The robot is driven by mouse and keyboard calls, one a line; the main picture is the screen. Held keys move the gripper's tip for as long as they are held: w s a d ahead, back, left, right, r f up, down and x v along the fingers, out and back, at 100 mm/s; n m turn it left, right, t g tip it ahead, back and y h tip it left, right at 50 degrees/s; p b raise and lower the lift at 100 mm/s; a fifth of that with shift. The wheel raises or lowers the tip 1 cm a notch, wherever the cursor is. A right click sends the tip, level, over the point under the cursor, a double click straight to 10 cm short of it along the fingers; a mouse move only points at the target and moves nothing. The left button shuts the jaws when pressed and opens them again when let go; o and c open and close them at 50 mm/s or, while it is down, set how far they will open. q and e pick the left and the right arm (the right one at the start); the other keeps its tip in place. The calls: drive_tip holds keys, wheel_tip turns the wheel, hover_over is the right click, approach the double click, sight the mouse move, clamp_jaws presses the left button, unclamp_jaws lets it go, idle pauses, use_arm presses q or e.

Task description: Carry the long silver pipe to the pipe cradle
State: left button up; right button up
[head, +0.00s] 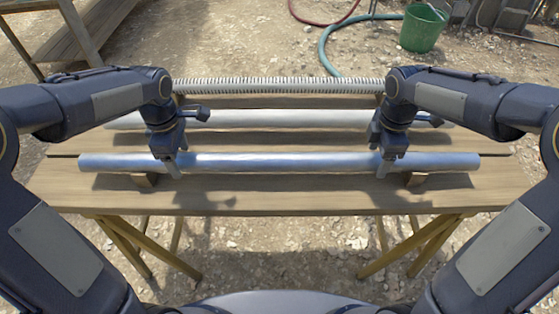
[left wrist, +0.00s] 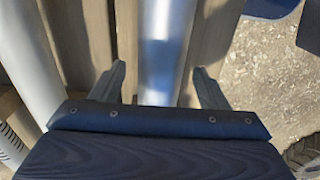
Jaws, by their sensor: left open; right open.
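The long silver pipe (head: 280,162) lies across the front of a wooden trestle table, resting on small wooden blocks (head: 416,180). My left gripper (head: 172,168) is at the pipe's left part and my right gripper (head: 384,168) at its right part. Both are open. In the left wrist view the silver pipe (left wrist: 163,50) passes between the spread fingers of my left gripper (left wrist: 158,85), with gaps on both sides. Whether the right fingers straddle the pipe is hard to tell. I cannot identify a pipe cradle for certain.
A white pipe (head: 270,119) lies just behind the silver one, and a ribbed pipe (head: 280,85) lies behind that. The wooden table (head: 270,200) has bare planks in front. A green bucket (head: 423,27), hoses (head: 325,50) and a wooden bench (head: 95,35) stand beyond on gravel.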

use_arm(q)
drive_tip(key=shift+f, duration=0.55)
use_arm(e)
drive_tip(key=shift+f, duration=0.55)
use_arm(q)
clamp_jaws()
use_arm(e)
clamp_jaws()
drive_tip(key=shift+r, duration=0.1)
